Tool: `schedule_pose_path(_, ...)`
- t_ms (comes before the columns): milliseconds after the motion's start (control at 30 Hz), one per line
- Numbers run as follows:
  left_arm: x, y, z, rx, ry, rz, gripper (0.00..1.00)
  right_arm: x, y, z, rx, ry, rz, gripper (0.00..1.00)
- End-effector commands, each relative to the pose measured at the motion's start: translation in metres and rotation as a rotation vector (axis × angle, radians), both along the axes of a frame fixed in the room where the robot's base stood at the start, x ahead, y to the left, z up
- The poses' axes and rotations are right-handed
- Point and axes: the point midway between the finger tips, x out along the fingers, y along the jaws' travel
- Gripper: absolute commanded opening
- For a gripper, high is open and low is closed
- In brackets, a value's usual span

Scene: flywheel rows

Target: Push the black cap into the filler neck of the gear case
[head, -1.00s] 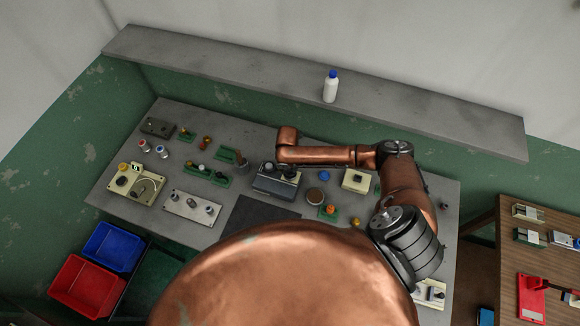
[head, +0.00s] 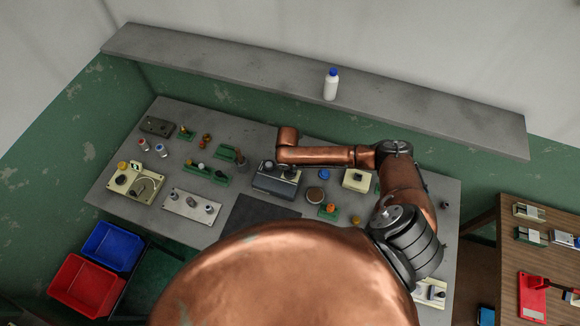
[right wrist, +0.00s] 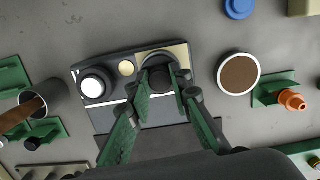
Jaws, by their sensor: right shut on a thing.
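The gear case (head: 274,184) is a dark grey box with a paler front, on the grey bench below my right arm. In the right wrist view its top (right wrist: 110,105) carries a white-topped round fitting (right wrist: 92,87), a small brass disc (right wrist: 126,68) and a beige plate. My right gripper (right wrist: 163,84) has its green fingers shut on the black cap (right wrist: 161,75). The cap is over the beige plate at the case's right end. The fingers and cap hide the filler neck, so I cannot tell how deep the cap sits. My left gripper is not in view.
A brown-filled round cup (right wrist: 238,73) stands close right of the case, with a green holder and orange part (right wrist: 291,99) beyond. A blue round part (head: 324,174) lies behind the cup. A dark mat (head: 250,215) lies in front of the case.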

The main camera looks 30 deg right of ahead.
Motion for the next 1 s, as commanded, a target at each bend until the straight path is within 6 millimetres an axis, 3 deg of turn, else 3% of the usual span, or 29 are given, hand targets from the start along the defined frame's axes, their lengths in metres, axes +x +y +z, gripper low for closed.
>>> schedule_pose_path(167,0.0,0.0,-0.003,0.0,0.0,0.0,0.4,0.0,0.0,-0.005,0.0,0.0,0.0,0.0)
schedule_pose_path(200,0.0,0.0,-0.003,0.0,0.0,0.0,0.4,0.0,0.0,-0.005,0.0,0.0,0.0,0.2)
schedule_pose_path(467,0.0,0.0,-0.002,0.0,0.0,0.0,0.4,0.0,0.0,-0.004,0.0,0.0,0.0,0.38)
schedule_pose_path(800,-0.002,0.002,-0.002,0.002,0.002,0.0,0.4,0.0,0.0,-0.002,0.001,-0.001,0.0,0.4)
schedule_pose_path(1000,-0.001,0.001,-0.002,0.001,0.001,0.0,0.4,-0.002,0.003,0.025,0.001,-0.003,0.003,0.4)
